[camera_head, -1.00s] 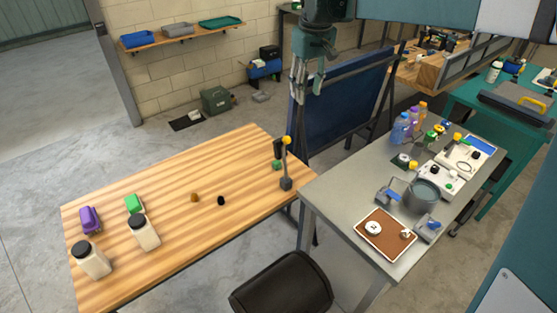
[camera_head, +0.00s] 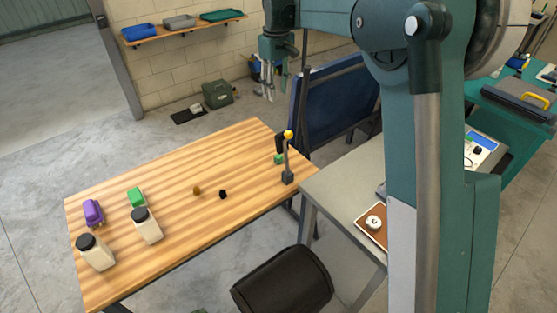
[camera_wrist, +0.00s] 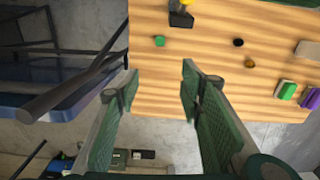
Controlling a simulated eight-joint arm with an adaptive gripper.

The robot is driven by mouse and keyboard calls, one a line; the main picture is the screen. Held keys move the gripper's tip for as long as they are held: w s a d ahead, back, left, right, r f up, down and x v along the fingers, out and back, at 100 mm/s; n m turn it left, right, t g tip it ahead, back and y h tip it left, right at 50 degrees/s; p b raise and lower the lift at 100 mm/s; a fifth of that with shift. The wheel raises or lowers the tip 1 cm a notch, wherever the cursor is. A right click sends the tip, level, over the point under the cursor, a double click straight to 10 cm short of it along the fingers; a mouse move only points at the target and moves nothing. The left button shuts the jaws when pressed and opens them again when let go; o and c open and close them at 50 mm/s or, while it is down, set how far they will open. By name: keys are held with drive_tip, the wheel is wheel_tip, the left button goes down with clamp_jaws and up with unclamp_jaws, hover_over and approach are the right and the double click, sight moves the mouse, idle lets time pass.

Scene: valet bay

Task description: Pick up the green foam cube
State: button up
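Two green things lie on the wooden table (camera_head: 250,145). A small green piece (camera_head: 278,159) is at the far right end beside the yellow-knobbed lever (camera_head: 288,160); it also shows in the wrist view (camera_wrist: 160,41). A larger green block (camera_head: 136,197) is at the left end behind a white bottle (camera_head: 147,226); it also shows in the wrist view (camera_wrist: 287,90). I cannot tell for sure which is the foam cube. My gripper (camera_head: 275,88) is beyond the table's far edge, above and apart from both. In the wrist view my gripper (camera_wrist: 160,72) is open and empty.
A purple block (camera_head: 93,212) and another black-capped bottle (camera_head: 97,253) stand at the table's left end. Brown (camera_head: 197,190) and black (camera_head: 223,194) small pieces lie mid-table. A dark blue panel (camera_head: 330,98) stands behind the table. My arm hides much of the steel table (camera_head: 335,210).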

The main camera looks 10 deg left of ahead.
hover_over(277, 155)
wheel_tip(277, 155, down, 26)
drive_tip(key=shift+a+f, duration=0.1)
drive_tip(key=shift+w+f, duration=0.1)
drive_tip(key=shift+f, duration=1.2)
drive_tip(key=shift+b, duration=0.3)
drive_tip(key=shift+f+b, duration=0.75)
drive_tip(key=shift+f, duration=1.85)
drive_tip(key=c, duration=0.8)
